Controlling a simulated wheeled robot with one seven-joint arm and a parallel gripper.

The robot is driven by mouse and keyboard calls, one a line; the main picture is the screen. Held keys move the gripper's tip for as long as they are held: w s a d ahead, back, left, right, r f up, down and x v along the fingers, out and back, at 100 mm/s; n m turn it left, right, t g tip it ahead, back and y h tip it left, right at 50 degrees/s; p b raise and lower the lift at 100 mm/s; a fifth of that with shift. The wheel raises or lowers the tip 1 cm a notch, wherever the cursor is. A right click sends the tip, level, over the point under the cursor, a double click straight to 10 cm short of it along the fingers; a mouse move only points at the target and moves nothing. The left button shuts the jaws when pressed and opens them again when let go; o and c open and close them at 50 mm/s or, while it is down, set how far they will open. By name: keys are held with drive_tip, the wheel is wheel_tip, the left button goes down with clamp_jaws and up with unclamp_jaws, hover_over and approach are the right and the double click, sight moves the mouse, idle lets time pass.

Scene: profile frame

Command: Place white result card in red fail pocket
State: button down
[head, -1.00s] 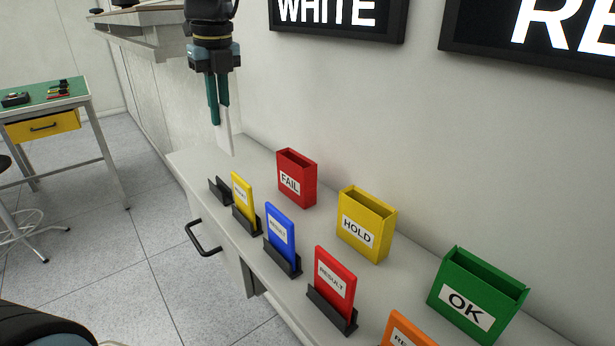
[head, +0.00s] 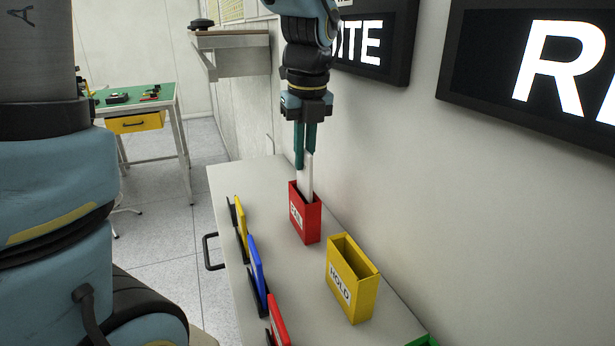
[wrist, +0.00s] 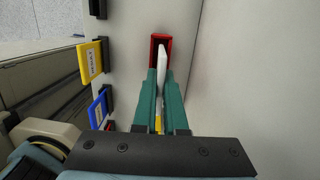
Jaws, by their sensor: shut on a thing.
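My gripper (head: 306,150) is shut on the white result card (head: 306,182) and holds it upright. The card hangs down at the red fail pocket (head: 306,222), and its lower end appears to be at or just inside the opening; how deep it sits I cannot tell. In the wrist view the white card (wrist: 163,65) shows between the teal fingers (wrist: 160,90) of my gripper, its far end over the red pocket (wrist: 154,42). The pocket stands on the counter near the wall, with its label partly readable.
The yellow HOLD pocket (head: 350,285) stands nearer, to the right. Yellow (head: 241,215), blue (head: 255,262) and red (head: 278,322) cards stand in black holders along the counter's left edge. The wall (head: 385,190) is close on the right. The counter (head: 240,175) is clear behind the pocket.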

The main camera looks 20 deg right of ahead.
sight(303, 194)
drive_tip(key=shift+f+p, duration=0.3)
drive_tip(key=shift+f, duration=1.85)
drive_tip(key=shift+f, duration=0.2)
drive_tip(key=c, duration=1)
unclamp_jaws()
drive_tip(key=shift+r, duration=0.1)
drive_tip(key=r, duration=0.4)
drive_tip(key=s+r+b, duration=0.1)
drive_tip(key=r, duration=0.7)
drive_tip(key=shift+s+r, duration=0.15)
drive_tip(key=shift+s, duration=0.05)
